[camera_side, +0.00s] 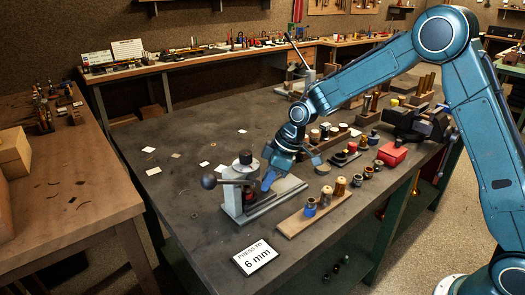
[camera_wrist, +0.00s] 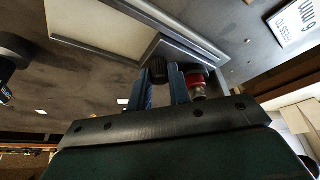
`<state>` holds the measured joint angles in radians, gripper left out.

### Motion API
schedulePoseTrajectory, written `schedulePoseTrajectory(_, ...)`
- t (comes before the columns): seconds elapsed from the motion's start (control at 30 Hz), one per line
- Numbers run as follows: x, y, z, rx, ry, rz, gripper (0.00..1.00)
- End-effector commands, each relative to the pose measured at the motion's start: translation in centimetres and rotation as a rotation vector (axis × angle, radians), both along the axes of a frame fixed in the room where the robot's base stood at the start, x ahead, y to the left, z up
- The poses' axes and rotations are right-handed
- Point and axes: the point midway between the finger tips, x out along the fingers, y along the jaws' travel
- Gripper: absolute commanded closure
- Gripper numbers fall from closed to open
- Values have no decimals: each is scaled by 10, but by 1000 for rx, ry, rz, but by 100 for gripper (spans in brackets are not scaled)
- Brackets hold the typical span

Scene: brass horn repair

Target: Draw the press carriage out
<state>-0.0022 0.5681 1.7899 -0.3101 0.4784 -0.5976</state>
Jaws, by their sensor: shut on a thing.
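The press (camera_side: 243,178) stands on the dark bench top, with a ball-ended lever (camera_side: 209,182) at its left and a grey base with rails (camera_side: 285,192) running to the right. My gripper (camera_side: 268,180) reaches down beside the press column, low over the base. In the wrist view its two blue fingers (camera_wrist: 163,90) are closed on a dark ribbed knob (camera_wrist: 158,68), which appears to belong to the press carriage. The grey rails (camera_wrist: 135,50) pass just beyond the knob. The carriage itself is mostly hidden in the side view.
A card reading "PRESS TO 6 mm" (camera_side: 255,257) lies in front of the press. A wooden strip with spools (camera_side: 315,210) is to the right, and a red box (camera_side: 392,153) farther right. A red-and-clear part (camera_wrist: 197,85) sits close beside the fingers. White scraps lie on the left.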

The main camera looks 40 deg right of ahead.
Motion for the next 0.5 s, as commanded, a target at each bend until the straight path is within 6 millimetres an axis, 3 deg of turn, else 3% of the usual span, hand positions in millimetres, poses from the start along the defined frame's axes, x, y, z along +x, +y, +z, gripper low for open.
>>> schedulePoseTrajectory(0.5,1,-83,1,-2,-2,-7,100)
